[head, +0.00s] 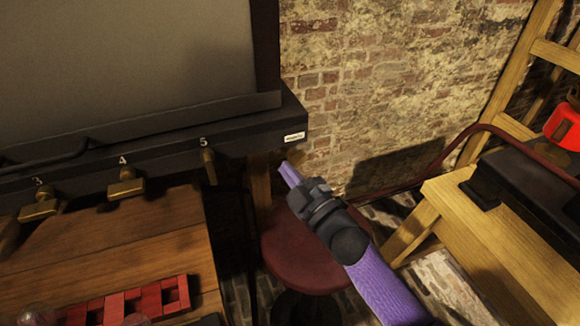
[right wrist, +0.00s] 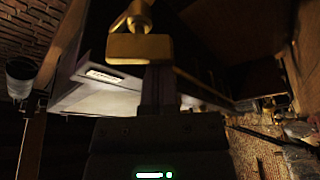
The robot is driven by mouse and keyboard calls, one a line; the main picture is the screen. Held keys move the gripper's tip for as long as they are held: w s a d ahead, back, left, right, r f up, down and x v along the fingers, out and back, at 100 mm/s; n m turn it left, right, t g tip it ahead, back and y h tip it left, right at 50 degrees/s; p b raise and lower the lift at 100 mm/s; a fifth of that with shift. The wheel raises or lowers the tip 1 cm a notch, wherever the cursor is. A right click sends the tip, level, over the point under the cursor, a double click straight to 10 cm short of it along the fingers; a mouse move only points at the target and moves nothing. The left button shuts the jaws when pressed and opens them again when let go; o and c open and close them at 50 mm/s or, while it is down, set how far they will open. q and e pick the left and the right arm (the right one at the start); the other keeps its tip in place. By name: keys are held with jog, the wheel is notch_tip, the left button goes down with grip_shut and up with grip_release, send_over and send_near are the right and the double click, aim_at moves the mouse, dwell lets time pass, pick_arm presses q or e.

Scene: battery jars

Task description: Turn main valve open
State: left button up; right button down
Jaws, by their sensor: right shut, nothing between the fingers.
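A brass valve (right wrist: 140,47) with a flat block handle and a round knob is large at the top of the right wrist view, close to a small white label (right wrist: 104,76). In the head view the label (head: 293,137) is on the right end of a black rail, its writing too small to read. A dim brass patch (head: 292,155) shows below it. My right gripper (head: 284,167) is shut and empty, its tips just under the rail end. In the wrist view its fingers (right wrist: 160,85) end at the brass handle; I cannot tell whether they touch. My left gripper is out of view.
Brass taps numbered 3 (head: 40,205), 4 (head: 126,184) and 5 (head: 209,166) line the black rail (head: 235,130). A wooden bench (head: 110,235) holds a red block rack (head: 125,303). A red stool (head: 310,252) stands below my right arm. A wooden stand (head: 455,215) is at right.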

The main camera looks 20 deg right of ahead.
jog(key=shift+d+f+n+g+p, duration=0.15)
jog(key=shift+n+g+p, duration=0.3)
jog(key=shift+n, duration=0.6)
jog(key=shift+f+n+g+p, duration=0.2)
jog(key=shift+n+p, duration=0.3)
jog(key=shift+n, duration=0.5)
jog(key=shift+d+f+n+g+p, duration=0.15)
jog(key=shift+n+g+p, duration=0.3)
jog(key=shift+n, duration=0.6)
dwell(1.7)
